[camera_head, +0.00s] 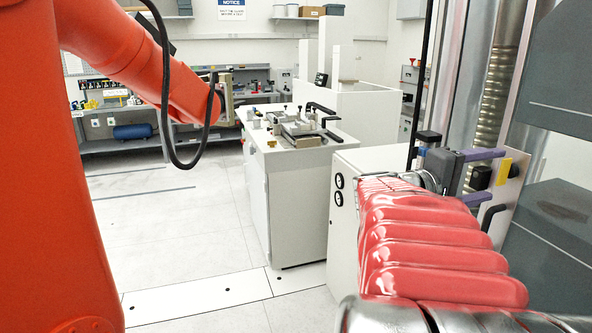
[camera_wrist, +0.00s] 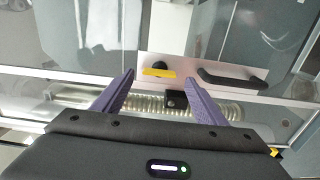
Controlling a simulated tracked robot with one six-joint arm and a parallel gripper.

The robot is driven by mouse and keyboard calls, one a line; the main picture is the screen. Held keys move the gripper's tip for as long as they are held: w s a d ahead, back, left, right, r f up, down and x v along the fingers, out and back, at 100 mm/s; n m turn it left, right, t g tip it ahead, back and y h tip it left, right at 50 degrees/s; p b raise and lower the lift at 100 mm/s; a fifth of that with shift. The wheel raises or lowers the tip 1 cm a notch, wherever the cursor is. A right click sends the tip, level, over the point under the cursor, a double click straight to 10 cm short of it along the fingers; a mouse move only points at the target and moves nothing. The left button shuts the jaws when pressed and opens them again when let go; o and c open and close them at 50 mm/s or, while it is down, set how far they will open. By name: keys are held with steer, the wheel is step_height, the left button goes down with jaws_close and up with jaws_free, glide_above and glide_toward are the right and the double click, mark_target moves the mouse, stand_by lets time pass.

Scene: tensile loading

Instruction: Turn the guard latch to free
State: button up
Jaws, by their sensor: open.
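The guard latch shows as a yellow bar (camera_wrist: 158,73) with a round black knob (camera_wrist: 160,65) against it, on a pale plate of the clear guard. In the head view the yellow bar (camera_head: 504,171) stands upright. In the wrist view it lies crosswise, just beyond and between my fingertips. My gripper (camera_head: 495,175) has two purple fingers, spread open and empty, pointing at the plate. It also shows in the wrist view (camera_wrist: 158,77). I cannot tell whether a finger touches the latch.
A black handle (camera_wrist: 231,79) sits on the same plate, right of the latch in the wrist view. A small black block (camera_wrist: 176,99) shows between my fingers. A white bench with fixtures (camera_head: 297,205) stands left of my arm. Floor on the left is clear.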

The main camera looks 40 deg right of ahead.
steer(key=v, duration=1.1)
steer(key=shift+w+a+f, duration=0.1)
steer(key=shift+w, duration=0.05)
stand_by(0.4)
step_height(320, 180, down, 11)
steer(key=a+n+t+y, duration=0.1)
steer(key=a+t+y, duration=0.1)
steer(key=a+y, duration=0.15)
steer(key=w+a+f+t+y, duration=0.4)
steer(key=w+a+f+y, duration=0.2)
steer(key=a+f, duration=0.4)
steer(key=w+a+f+n+t+y, duration=0.1)
steer(key=w+a+n+t+y, duration=0.1)
steer(key=a, duration=1.1)
steer(key=w+a+n+t+y, duration=0.1)
steer(key=w+a+t+y, duration=0.2)
steer(key=a, duration=1.1)
steer(key=shift+w+a+f+n+t+y, duration=0.3)
steer(key=shift+f+n+t+y, duration=0.1)
steer(key=shift+t+y, duration=0.55)
steer(key=shift+c, duration=0.6)
